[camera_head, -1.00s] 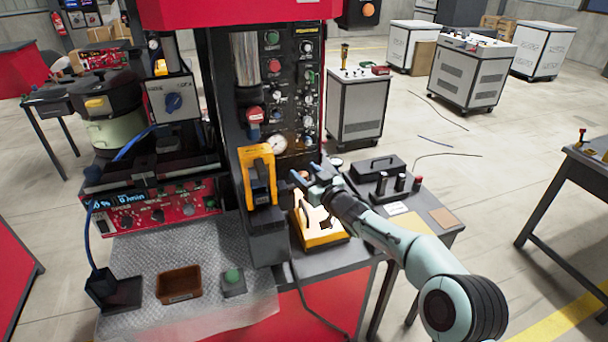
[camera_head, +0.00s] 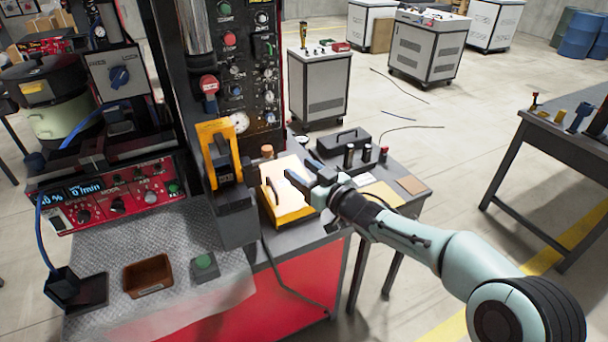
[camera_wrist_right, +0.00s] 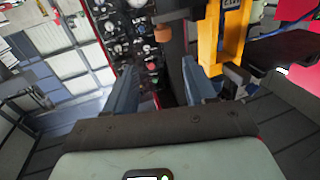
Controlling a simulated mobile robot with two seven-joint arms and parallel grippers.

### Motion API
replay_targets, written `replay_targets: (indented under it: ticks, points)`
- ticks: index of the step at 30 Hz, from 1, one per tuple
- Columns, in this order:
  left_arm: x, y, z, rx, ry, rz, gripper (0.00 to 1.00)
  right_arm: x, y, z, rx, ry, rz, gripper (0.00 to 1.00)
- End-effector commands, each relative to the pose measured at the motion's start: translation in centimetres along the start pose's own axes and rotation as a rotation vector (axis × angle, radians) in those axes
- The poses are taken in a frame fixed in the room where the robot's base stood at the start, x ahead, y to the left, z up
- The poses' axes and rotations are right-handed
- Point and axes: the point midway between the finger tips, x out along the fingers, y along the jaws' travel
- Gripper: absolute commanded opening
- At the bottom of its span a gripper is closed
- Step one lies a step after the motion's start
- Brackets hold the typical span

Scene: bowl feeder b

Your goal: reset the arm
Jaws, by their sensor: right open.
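My right arm comes in from the lower right in the head view. Its gripper (camera_head: 300,178) is over the yellow-framed box (camera_head: 287,203) on the grey side table, near the black press column. In the right wrist view the two blue-grey fingers of this gripper (camera_wrist_right: 158,88) stand apart with nothing between them. The control panel (camera_wrist_right: 135,30) and a yellow bracket (camera_wrist_right: 232,35) show beyond the fingers. In the head view the yellow bracket (camera_head: 219,150) is on the column, left of the gripper. My left gripper is out of view.
A dark case (camera_head: 343,142) and small black cylinders stand behind the gripper. A brown tray (camera_head: 148,275), a green button box (camera_head: 205,266) and a red feeder controller (camera_head: 120,196) are at the left. Another table (camera_head: 560,140) stands at the right, with open floor between.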

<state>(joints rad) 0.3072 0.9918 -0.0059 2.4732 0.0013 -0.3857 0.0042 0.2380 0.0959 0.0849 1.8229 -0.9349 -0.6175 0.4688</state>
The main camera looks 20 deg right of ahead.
Motion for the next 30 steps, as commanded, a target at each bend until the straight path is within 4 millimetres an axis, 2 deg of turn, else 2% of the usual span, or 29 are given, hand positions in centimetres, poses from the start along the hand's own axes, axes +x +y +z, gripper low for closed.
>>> replay_targets:
  ticks: [16,19,20,23,26,27,29,30]
  points:
    - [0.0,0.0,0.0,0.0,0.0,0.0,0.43,-0.3,0.0,0.1,0.001,-0.001,0.001,0.55]
    - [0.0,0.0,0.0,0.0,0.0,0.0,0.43,-0.1,0.0,1.6,0.022,-0.027,0.005,0.55]
    - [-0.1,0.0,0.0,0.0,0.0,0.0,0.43,0.0,0.0,2.5,0.034,-0.043,0.007,0.55]
    - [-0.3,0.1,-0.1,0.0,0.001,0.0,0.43,0.3,-0.3,7.7,0.104,-0.131,0.025,0.55]
    - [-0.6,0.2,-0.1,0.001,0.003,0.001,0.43,-0.1,-1.2,14.9,0.197,-0.263,0.052,0.55]
    - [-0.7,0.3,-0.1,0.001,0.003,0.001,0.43,-0.6,-1.7,18.0,0.237,-0.321,0.064,0.55]
    - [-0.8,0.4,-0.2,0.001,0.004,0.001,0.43,-1.6,-2.7,22.4,0.293,-0.41,0.082,0.55]
    - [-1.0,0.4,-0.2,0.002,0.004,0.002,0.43,-2.5,-3.5,25.3,0.329,-0.471,0.094,0.55]
